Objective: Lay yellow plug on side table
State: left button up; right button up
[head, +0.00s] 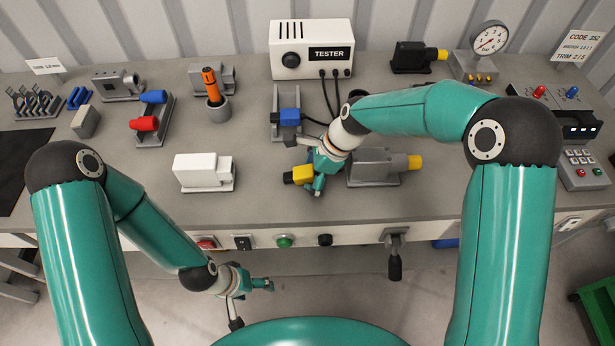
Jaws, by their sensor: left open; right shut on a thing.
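A yellow plug (299,175) with a dark end is held by my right gripper (319,178) over the front middle of the workbench (255,205). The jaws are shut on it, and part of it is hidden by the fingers. I cannot tell whether the plug touches the bench top. My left gripper (258,286) is open and empty, low in front of the bench's front edge. No side table can be made out for certain; a grey frame (14,262) shows at the lower left edge, partly hidden by my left arm.
A grey motor block (372,168) with a yellow end stands just right of the plug. A grey holder with a blue plug (289,115) lies behind it, near the tester (311,50) and its cables. A white block (203,171) stands left. A black mat (20,165) lies far left.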

jog(key=v, duration=1.1)
jog(key=shift+r, duration=0.2)
jog(key=shift+d, duration=0.15)
